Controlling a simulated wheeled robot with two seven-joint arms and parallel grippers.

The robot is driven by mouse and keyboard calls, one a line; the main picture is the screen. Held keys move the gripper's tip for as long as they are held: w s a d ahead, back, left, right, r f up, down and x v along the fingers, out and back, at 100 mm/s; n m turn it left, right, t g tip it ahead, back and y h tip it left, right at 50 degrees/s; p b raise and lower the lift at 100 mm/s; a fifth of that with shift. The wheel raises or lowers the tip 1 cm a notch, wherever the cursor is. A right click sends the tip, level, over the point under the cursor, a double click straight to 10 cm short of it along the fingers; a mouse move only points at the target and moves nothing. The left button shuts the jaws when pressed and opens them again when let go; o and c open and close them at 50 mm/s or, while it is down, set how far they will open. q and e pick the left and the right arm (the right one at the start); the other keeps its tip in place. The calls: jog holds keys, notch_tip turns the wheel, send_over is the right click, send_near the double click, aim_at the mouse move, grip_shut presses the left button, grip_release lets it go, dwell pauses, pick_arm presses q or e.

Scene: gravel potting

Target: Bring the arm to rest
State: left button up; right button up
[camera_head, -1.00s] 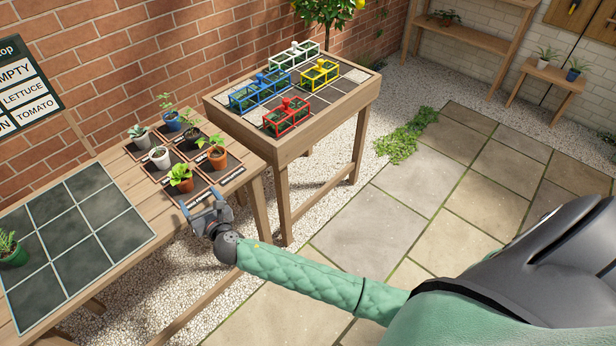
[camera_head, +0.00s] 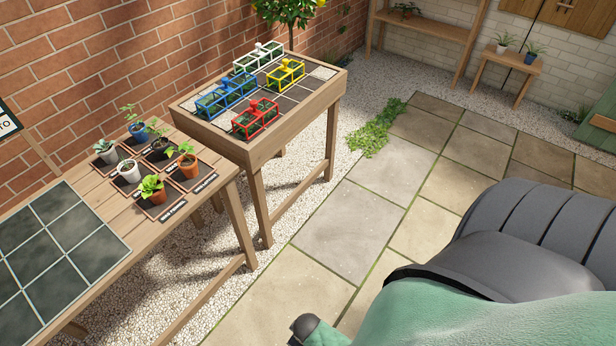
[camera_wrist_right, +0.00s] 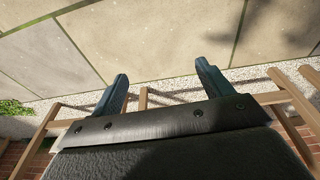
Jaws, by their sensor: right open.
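My right gripper (camera_wrist_right: 160,92) shows in the right wrist view with its two dark fingers spread apart. It is open and nothing is between the fingers. Paving and gravel lie beyond it. In the head view this gripper is out of the picture; only green and grey parts of my arm show at the lower right. My left gripper is in neither view.
A wooden bench (camera_head: 165,219) with a dark tiled panel (camera_head: 55,255) and several potted plants stands at the left. A raised table (camera_head: 262,150) holds white, yellow, blue and red frames. Open paving (camera_head: 350,230) lies to the right.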

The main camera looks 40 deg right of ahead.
jog(key=shift+m+g, duration=0.5)
jog(key=shift+m, duration=0.4)
jog(key=s, duration=0.1)
jog(key=s+f, duration=0.2)
jog(key=s, duration=0.1)
jog(key=shift+d, duration=0.2)
